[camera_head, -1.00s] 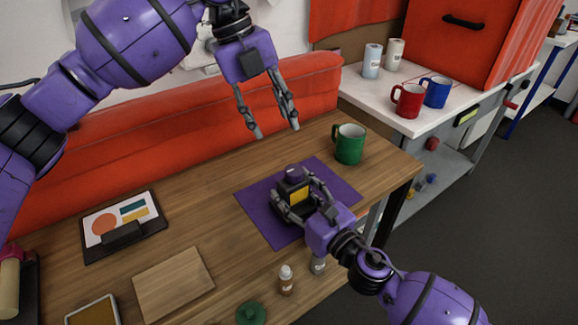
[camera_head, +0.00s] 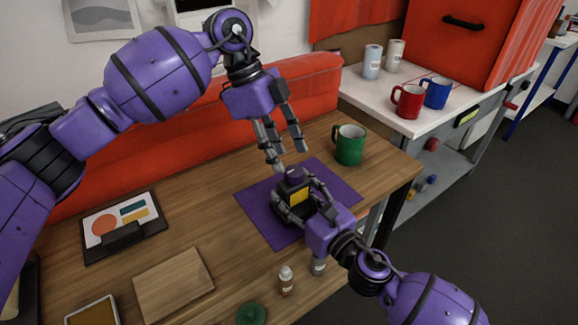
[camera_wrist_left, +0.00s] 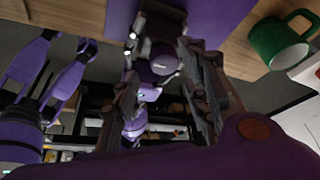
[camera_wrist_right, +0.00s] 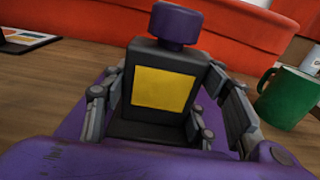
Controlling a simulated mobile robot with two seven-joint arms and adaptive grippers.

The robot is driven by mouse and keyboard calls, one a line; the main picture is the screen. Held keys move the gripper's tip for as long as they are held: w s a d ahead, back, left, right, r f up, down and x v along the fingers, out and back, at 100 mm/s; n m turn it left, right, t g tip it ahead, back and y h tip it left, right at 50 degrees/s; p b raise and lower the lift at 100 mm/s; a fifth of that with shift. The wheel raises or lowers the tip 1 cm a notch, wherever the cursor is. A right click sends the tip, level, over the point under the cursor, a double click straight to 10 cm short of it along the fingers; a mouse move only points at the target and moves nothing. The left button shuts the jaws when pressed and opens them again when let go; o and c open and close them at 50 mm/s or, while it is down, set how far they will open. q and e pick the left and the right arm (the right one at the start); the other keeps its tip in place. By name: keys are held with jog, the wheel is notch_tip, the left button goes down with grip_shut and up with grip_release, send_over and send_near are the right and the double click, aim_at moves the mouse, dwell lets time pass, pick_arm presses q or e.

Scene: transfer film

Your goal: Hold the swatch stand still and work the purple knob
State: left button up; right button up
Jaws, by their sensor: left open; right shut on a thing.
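The swatch stand (camera_wrist_right: 147,110) is a black block with a yellow swatch on its face. It stands upright on a purple mat (camera_head: 262,221) on the wooden table. The purple knob (camera_wrist_right: 174,25) sits on top of it and also shows in the head view (camera_head: 293,175). My right gripper (camera_head: 297,208) is shut on the stand, its fingers on both sides of the block. My left gripper (camera_head: 289,158) is open and points down just above the knob, apart from it. In the left wrist view the knob (camera_wrist_left: 165,62) lies between the open fingers.
A green mug (camera_head: 349,146) stands just right of the mat. Two small bottles (camera_head: 286,281) and a green round thing (camera_head: 250,314) are near the front. A wooden board (camera_head: 173,284) and a picture stand (camera_head: 122,228) lie left. Red and blue mugs (camera_head: 407,101) are on the side bench.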

aim_at(289, 169)
pick_arm(q)
jog(key=shift+x, duration=2.2)
jog(key=shift+c, duration=0.3)
jog(key=c, duration=1)
jog(key=m+g, duration=0.1)
jog(key=m, duration=0.2)
jog(key=m+g+y, duration=0.1)
jog(key=m, duration=0.2)
jog(key=shift+w, duration=0.2)
jog(key=shift+w+m+g+y, duration=0.15)
jog(key=shift+m+y, duration=0.15)
jog(key=shift+m, duration=0.4)
jog(key=shift+m+g+y, duration=0.15)
jog(key=shift+m+y, duration=0.15)
jog(key=shift+m, duration=0.4)
jog(key=shift+a, duration=0.1)
